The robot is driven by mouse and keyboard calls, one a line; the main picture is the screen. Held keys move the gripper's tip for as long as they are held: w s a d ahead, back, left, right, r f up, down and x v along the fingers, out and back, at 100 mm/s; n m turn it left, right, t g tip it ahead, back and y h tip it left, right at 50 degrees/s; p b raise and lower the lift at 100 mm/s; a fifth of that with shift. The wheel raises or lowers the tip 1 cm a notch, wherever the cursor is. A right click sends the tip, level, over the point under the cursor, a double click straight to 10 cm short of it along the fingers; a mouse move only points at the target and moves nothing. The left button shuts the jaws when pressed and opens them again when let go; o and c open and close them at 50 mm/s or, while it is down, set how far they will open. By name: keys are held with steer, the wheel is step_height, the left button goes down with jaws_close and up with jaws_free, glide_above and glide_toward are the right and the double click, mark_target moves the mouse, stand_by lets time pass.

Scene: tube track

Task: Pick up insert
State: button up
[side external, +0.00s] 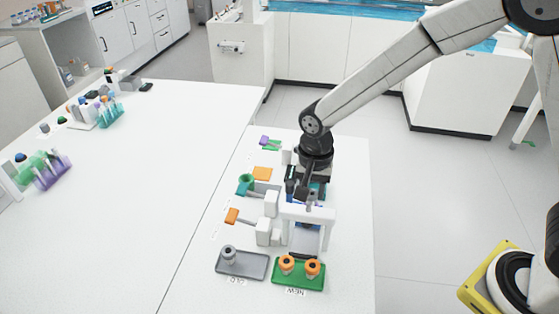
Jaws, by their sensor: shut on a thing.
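My gripper (308,195) points down over the row of fixtures on the narrow white table, just above and behind a white frame-shaped holder (309,214). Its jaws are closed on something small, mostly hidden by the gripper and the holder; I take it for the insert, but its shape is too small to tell. A green tray (300,279) marked NEW holds orange-topped pieces with dark centres (287,263). A grey tray (243,264) to its left holds one grey piece (229,254).
White blocks with orange tabs (232,215) and a teal cup-like part (245,184) stand left of my gripper. The large white table (180,180) at left holds tube racks (50,172). The narrow table's right strip is clear.

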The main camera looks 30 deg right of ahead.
steer(key=shift+r, duration=1.75)
steer(key=shift+r, duration=0.1)
